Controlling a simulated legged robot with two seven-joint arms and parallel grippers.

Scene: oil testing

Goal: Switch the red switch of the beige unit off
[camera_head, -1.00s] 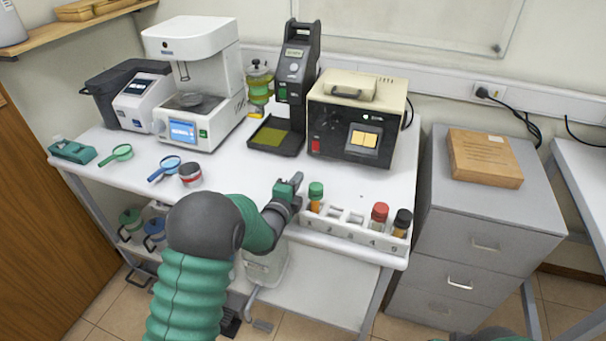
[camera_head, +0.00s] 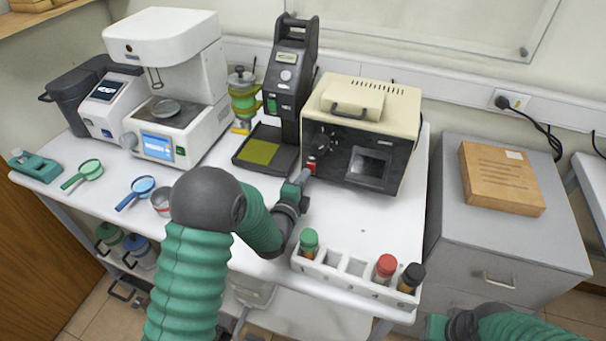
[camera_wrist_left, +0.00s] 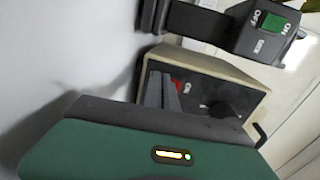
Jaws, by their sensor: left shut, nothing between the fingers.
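The beige unit (camera_head: 405,105) stands at the back right of the white bench, with a black front and a dark window (camera_head: 369,166). Its red switch (camera_head: 311,163) is at the lower left of that front, partly covered by my left gripper. My left gripper (camera_head: 305,174) is shut and empty, its tips at the switch; I cannot tell whether they touch it. In the left wrist view, the unit (camera_wrist_left: 225,72) shows with a bit of the red switch (camera_wrist_left: 178,86) beside the grey fingers (camera_wrist_left: 162,92). My right gripper (camera_head: 438,327) is at the lower right edge, its jaws unclear.
A black device (camera_head: 290,80) stands just left of the unit. A white instrument (camera_head: 205,120) and magnifiers are at the left. The bench between rack and unit is clear.

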